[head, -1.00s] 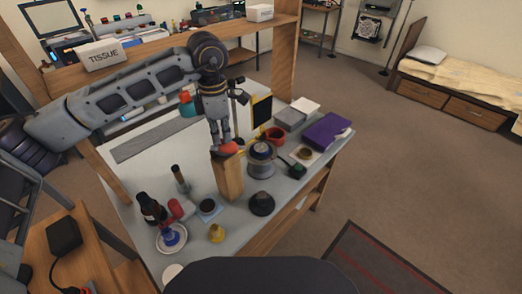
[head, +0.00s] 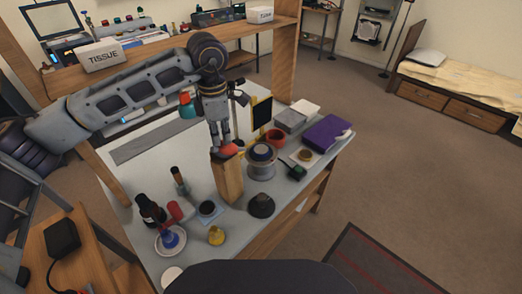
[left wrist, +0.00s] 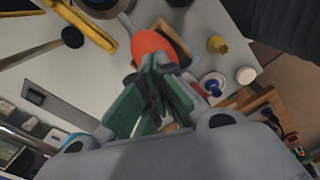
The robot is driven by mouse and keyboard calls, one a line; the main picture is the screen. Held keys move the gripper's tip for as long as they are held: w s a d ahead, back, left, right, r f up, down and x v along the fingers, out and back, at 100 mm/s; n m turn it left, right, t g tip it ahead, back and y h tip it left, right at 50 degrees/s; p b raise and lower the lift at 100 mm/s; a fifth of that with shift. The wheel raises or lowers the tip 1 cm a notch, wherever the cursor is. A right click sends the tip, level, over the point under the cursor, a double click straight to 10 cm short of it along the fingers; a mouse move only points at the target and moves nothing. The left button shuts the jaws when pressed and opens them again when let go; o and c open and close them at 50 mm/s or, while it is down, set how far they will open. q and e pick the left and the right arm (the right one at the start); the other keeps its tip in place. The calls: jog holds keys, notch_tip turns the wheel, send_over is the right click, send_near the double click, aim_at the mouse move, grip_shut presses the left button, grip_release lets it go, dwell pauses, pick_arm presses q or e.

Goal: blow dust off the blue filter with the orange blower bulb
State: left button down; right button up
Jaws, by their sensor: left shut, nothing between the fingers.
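The orange-red blower bulb (head: 229,152) rests at the top of an upright wooden block (head: 229,180). It also shows in the left wrist view (left wrist: 152,43), just beyond my fingertips. My left gripper (head: 221,145) points down at the bulb from above. Its fingers (left wrist: 158,68) are shut with nothing held; whether they touch the bulb I cannot tell. A small blue object (head: 169,238), possibly the blue filter, is on a white dish (head: 183,243) at the front left of the table. Dust on it is too small to see. My right gripper is not in view.
A dark bottle (head: 150,209), a red-headed tool (head: 174,209), a yellow piece (head: 216,236) and a dark cone (head: 261,204) stand near the front. A spool-like part (head: 262,160), a red cup (head: 275,137) and a purple box (head: 321,132) fill the right side.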

pick_arm(q)
jog(key=shift+r+p, duration=0.35)
jog(key=shift+r, duration=0.75)
jog(key=shift+r+p, duration=1.15)
jog(key=shift+r, duration=1.35)
